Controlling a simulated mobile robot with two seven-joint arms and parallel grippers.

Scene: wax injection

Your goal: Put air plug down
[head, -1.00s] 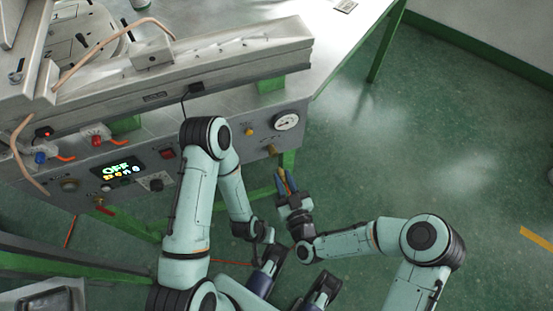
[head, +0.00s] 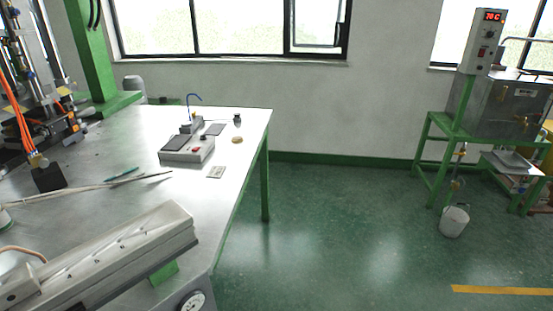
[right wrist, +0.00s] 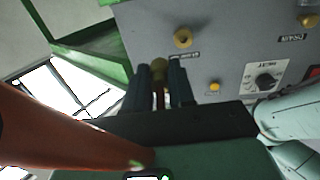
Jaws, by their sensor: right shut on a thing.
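In the right wrist view, my right gripper (right wrist: 160,84) has its two dark fingers closed around a small brass-coloured piece, which I take to be the air plug (right wrist: 158,70). Most of the plug is hidden between the fingers. The fingers point toward the grey machine panel (right wrist: 225,50), and a brass fitting (right wrist: 182,38) on it shows just beyond their tips. I cannot tell how far the plug is from the panel. Neither gripper shows in the head view, and my left gripper is not seen.
In the head view, a metal-topped table (head: 110,200) carries a small grey device (head: 187,149). The green floor between is clear.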

